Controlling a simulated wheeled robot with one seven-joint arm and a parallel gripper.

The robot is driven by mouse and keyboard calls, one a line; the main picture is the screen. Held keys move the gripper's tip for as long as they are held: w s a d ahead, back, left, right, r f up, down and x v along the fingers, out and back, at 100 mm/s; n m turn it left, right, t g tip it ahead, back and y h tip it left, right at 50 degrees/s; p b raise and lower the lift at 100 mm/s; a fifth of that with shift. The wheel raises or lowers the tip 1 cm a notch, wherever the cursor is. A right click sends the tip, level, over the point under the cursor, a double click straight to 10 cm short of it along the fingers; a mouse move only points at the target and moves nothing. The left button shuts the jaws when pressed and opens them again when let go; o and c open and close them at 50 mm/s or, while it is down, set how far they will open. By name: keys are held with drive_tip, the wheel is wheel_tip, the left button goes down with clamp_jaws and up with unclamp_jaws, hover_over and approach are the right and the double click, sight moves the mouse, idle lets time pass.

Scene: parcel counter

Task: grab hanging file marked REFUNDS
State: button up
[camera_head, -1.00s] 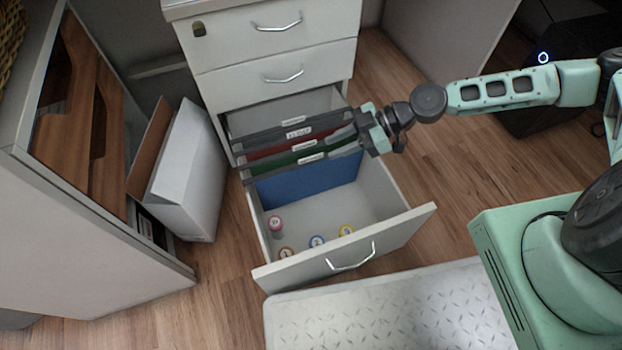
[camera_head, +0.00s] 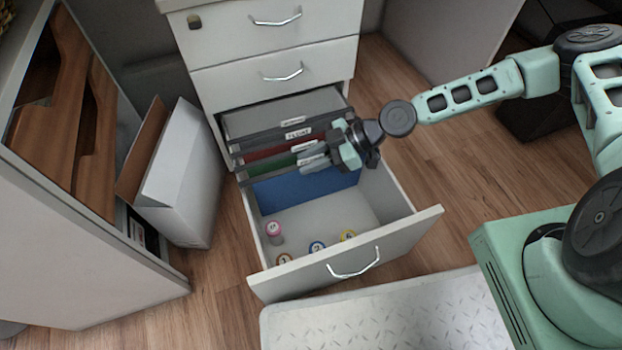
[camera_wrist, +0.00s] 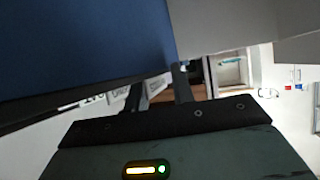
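Several hanging files hang in the open bottom drawer (camera_head: 405,228): a grey one (camera_head: 285,108) at the back, then a red one (camera_head: 268,150), a green one (camera_head: 270,166) and a blue one (camera_head: 305,189) in front. White tags stand on their dark top rails. I cannot read REFUNDS on any tag with certainty. My gripper (camera_head: 328,142) is at the right end of the front rails, with its fingers apart. In the wrist view its fingers (camera_wrist: 160,92) are also apart, close to the blue file (camera_wrist: 85,45), with white tags beyond. No file is visibly lifted.
A white box (camera_head: 185,180) and a cabinet (camera_head: 75,240) are left. Floor right of the drawer (camera_head: 440,180) is clear.

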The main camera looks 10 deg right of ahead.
clamp_jaws()
